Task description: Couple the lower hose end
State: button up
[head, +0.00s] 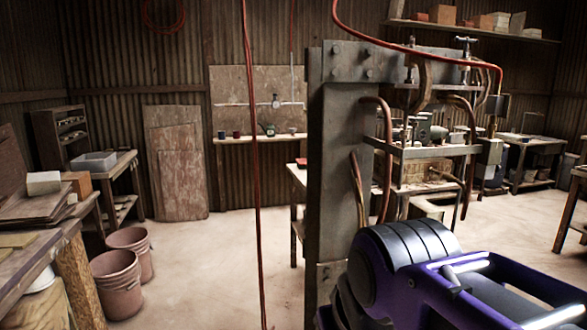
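A tall grey steel press frame (340,165) stands right of centre, with bolts at its top. A brown hose (386,150) arches out from beside its upright and bends down. A second brown hose piece (357,190) runs down against the upright's face. Other brown hoses (425,82) hang from the top beam, and one (470,175) curves down at the frame's right. I cannot tell which one is the lower hose end or whether any end is coupled. My gripper is not in view.
A purple and black machine body with lit strips (440,265), probably mine, fills the lower right. A thin red hose (253,170) hangs left of the press. Buckets (118,283) stand by the left workbench (30,250). The floor (200,270) between them and the press is clear.

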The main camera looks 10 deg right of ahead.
aim_at(446, 177)
jog(key=i+z, duration=0.5)
jog(key=z, duration=0.2)
jog(key=i+z, duration=0.35)
jog(key=k, duration=0.1)
